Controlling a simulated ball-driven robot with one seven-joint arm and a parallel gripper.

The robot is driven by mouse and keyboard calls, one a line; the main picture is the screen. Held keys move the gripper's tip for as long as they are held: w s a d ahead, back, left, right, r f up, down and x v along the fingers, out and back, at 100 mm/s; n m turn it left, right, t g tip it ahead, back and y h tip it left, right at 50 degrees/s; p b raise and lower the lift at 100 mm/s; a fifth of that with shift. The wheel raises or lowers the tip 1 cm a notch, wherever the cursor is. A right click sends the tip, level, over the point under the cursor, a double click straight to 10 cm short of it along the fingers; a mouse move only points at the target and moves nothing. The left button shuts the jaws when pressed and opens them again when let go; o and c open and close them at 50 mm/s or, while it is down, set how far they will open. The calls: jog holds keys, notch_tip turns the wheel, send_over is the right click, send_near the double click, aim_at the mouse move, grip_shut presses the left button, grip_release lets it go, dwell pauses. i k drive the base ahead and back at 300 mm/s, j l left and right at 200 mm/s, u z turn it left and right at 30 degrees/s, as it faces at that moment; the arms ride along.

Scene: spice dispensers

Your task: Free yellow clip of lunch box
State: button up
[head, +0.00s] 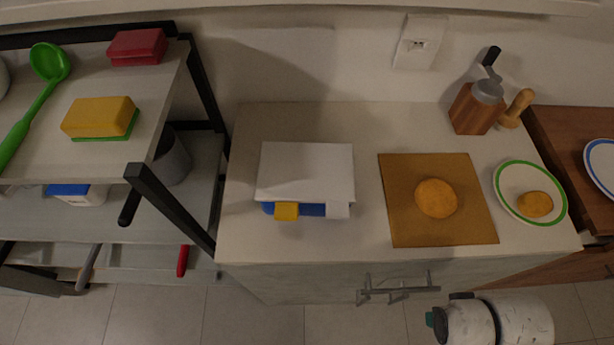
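The lunch box stands on the light counter, with a white lid (305,172) and a blue body (312,210) showing under its front edge. The yellow clip (286,211) is at the left of its front side. A white clip (338,211) is at the right of the same side. Whether either clip is latched cannot be told from this angle. My gripper is not in view; only a white part of my arm shows at the bottom right, apart from the lunch box.
A brown board (400,225) with a round bun (436,198) lies right of the lunch box. Beyond are a green-rimmed plate (508,202) and a wooden grinder (474,110). A black-framed shelf (172,206) stands close at left. The counter (340,120) behind the box is clear.

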aim_at(287, 212)
jog(key=k+j+u, duration=0.2)
jog(key=j, duration=0.2)
jog(key=k+j+u, duration=0.15)
jog(key=j, duration=0.25)
jog(key=j+u, duration=0.2)
jog(key=j, duration=0.2)
